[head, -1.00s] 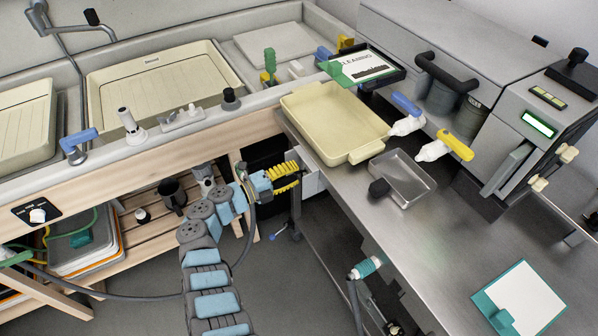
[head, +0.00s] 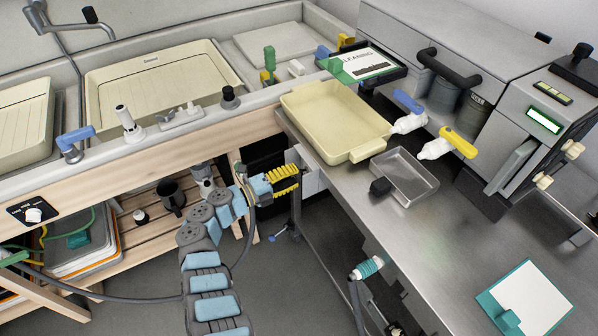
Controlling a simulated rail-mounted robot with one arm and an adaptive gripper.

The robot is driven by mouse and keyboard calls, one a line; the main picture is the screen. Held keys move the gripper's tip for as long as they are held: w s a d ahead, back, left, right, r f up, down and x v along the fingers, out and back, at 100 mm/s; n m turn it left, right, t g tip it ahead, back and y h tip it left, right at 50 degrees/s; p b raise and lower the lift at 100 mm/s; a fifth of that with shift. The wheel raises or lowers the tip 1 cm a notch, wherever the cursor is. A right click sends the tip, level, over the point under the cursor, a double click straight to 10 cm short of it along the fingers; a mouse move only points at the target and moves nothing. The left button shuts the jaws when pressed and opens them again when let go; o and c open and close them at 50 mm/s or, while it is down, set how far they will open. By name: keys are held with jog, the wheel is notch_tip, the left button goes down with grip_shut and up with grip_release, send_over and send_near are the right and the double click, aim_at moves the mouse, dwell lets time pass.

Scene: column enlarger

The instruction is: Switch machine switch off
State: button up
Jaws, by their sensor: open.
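The grey machine (head: 430,50) stands at the back right, with a lit green display (head: 545,120) and small yellow-green buttons (head: 553,93) on its sloped end. Cream knobs (head: 543,181) sit at its right side. I cannot tell which control is the machine switch. A black plate with a white rotary knob (head: 33,214) is on the wooden sink front at the far left. My gripper (head: 285,180), with yellow ribbed fingers, is open and appears empty. It is in front of the wooden bench near the metal table's left edge, well away from the machine and the knob.
A teal-edged board (head: 528,300) lies at the front right.

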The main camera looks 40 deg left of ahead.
jog(key=shift+f+b, duration=0.55)
jog(key=shift+f, duration=0.1)
jog(key=shift+s+a+r, duration=0.15)
jog(key=shift+s+r, duration=0.1)
jog(key=shift+s, duration=0.05)
jog(key=shift+v, duration=2.95)
jog(key=shift+s, duration=0.15)
jog(key=v, duration=1.1)
jog(key=shift+s+a, duration=0.15)
jog(key=shift+s, duration=0.2)
